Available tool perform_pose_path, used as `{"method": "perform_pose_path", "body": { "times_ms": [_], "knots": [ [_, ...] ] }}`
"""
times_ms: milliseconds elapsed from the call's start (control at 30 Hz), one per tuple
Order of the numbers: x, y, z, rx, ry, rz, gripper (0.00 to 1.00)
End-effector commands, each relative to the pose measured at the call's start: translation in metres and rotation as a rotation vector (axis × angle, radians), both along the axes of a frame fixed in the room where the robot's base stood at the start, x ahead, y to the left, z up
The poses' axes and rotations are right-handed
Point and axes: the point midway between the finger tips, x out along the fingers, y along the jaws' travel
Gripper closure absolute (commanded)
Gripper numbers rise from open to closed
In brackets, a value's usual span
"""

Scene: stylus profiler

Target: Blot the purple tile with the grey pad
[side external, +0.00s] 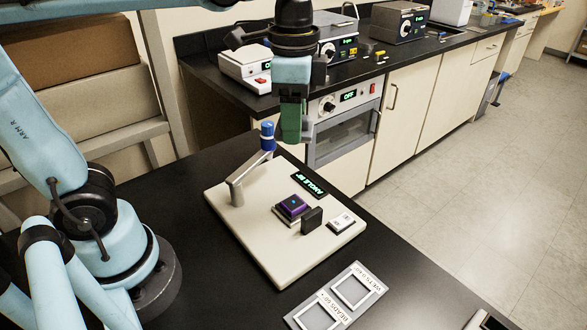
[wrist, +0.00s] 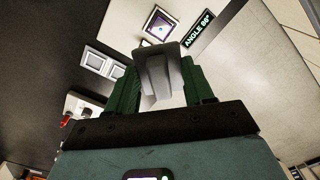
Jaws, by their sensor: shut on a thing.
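The purple tile (side external: 292,206) lies on a small dark mount on the beige profiler base (side external: 255,238). In the wrist view the fingers (wrist: 158,85) are shut on a grey piece, which I take for the grey pad (wrist: 166,62). I cannot make the pad out clearly in the side view, and its underside is hidden.
A silver arm with a blue knob (side external: 267,137) rises from the base close to my gripper's left. A two-window tray (side external: 338,296) lies in front.

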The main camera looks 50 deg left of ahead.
Motion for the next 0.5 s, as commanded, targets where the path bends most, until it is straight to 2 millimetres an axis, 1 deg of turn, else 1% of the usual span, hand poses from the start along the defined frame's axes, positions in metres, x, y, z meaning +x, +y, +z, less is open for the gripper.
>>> {"method": "perform_pose_path", "body": {
  "times_ms": [33, 167, 400, 500],
  "knots": [
    [0.001, 0.001, -0.01, 0.001, 0.0, 0.004, 1.0],
    [0.0, 0.002, -0.031, 0.0, 0.0, 0.007, 1.0],
    [0.001, 0.002, -0.077, 0.0, 0.0, 0.008, 1.0],
    [0.001, 0.003, -0.093, 0.0, 0.0, 0.009, 1.0]
  ]
}}
